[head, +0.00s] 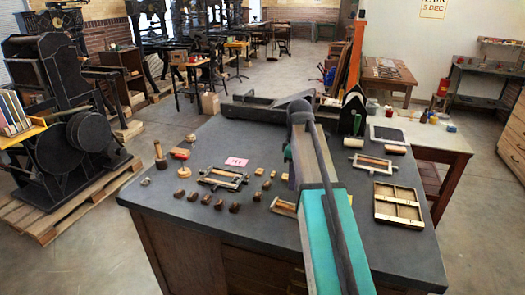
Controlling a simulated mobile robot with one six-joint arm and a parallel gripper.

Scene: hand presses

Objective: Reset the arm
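My arm, with a teal and grey link (335,235), reaches up from the bottom right over the dark worktop (185,228). It rises to a dark rounded joint (300,112) near the back of the worktop. I cannot make out my gripper or its fingertips; they may be hidden behind the arm. I see nothing held.
Small dark blocks (206,200), a wooden frame (223,178), a pink card (236,162) and a wooden-handled tool (160,156) lie left of my arm. A compartmented wooden tray (398,205) and a smaller frame (372,164) lie right. A black press (68,125) stands far left.

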